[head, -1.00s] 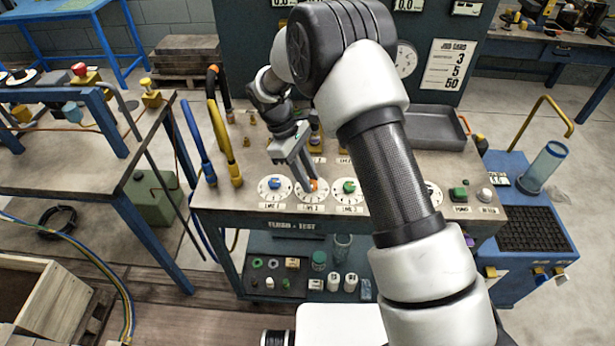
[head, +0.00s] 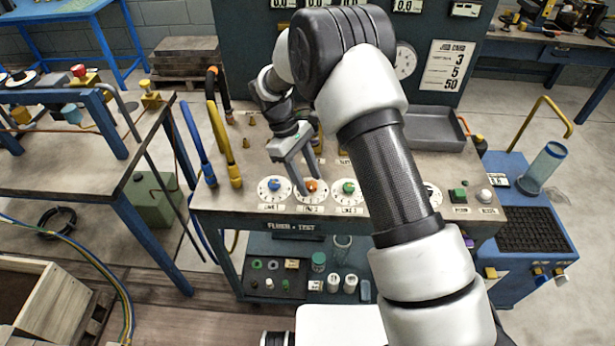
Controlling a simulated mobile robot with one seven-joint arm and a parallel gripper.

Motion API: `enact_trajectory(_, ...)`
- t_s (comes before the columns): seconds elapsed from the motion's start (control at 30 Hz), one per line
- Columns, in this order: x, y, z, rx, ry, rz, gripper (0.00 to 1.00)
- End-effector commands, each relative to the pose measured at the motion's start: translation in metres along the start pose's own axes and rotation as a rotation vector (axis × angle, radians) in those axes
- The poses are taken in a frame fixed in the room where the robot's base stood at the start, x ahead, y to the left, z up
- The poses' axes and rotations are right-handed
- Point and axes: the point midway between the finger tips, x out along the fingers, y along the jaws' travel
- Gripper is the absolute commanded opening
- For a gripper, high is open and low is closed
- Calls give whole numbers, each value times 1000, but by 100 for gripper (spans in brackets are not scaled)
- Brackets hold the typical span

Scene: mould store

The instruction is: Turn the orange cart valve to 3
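The orange valve knob (head: 311,186) sits in the middle of a white round dial (head: 310,196) on the bench top, between a blue knob (head: 275,185) and a green knob (head: 348,187) on like dials. My gripper (head: 307,180) points down just behind and above the orange knob. Its two fingers look apart, one at the knob's left and one behind it. No object shows between them. Whether a finger touches the knob cannot be told. The dial's numbers and the knob's pointer are too small to read.
A job card (head: 447,65) on the back panel reads 3, 5, 50. Blue and yellow hoses (head: 221,140) stand at the bench's left. A grey tray (head: 434,130) lies at the back right. My arm hides part of the dials right of the green knob.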

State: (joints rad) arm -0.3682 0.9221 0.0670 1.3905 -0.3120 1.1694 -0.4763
Motion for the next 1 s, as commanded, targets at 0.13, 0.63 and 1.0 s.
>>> enact_trajectory(0.13, 0, 0, 0, 0, 0, 0, 44)
enact_trajectory(0.63, -72, 0, -1, 0, 5, 3, 44)
enact_trajectory(1.0, -153, 0, -1, -1, 3, 2, 44)
